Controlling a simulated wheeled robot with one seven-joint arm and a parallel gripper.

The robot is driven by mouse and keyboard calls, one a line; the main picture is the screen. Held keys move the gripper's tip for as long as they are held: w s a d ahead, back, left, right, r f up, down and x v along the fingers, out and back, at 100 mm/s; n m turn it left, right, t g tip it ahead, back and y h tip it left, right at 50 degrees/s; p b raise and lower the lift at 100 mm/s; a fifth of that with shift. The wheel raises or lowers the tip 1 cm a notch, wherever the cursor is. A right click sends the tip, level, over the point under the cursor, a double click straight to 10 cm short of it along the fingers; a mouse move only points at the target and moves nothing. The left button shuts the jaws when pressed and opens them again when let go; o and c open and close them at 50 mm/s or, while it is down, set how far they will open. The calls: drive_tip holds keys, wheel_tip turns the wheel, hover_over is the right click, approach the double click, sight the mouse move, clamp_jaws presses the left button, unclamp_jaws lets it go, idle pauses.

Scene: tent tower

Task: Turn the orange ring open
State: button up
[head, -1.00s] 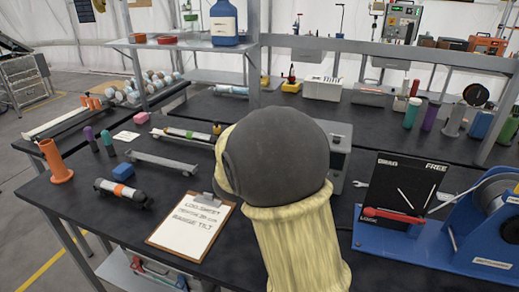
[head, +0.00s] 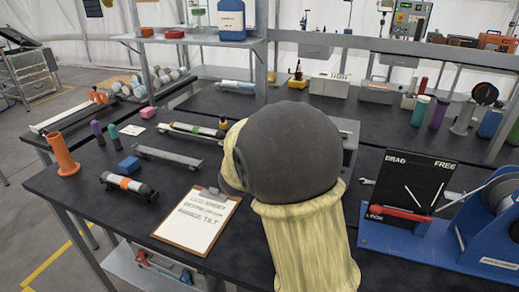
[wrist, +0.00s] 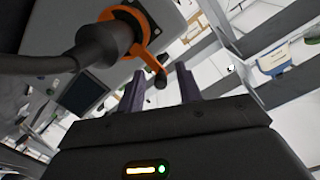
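In the wrist view an orange ring (wrist: 122,14) with an orange lever arm sits around a thick black cable plug on a grey box. The lever runs down and right and ends in a dark knob (wrist: 160,79). My gripper (wrist: 157,75) is open, with its two dark fingers apart. The knob shows in the gap between the fingertips; I cannot tell whether either finger touches it. In the head view my large dark joint and yellow-sleeved arm cover the middle, so my gripper and the ring are hidden there.
In the head view the dark bench holds a clipboard (head: 198,221), a black cylinder with an orange band (head: 124,184), an orange tube (head: 61,156) and a blue reel stand (head: 430,246). A shelf post (head: 262,60) rises behind my arm. In the wrist view the black cable (wrist: 40,63) crosses at left.

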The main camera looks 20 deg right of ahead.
drive_tip(key=v, duration=1.7)
drive_tip(key=shift+r, duration=0.1)
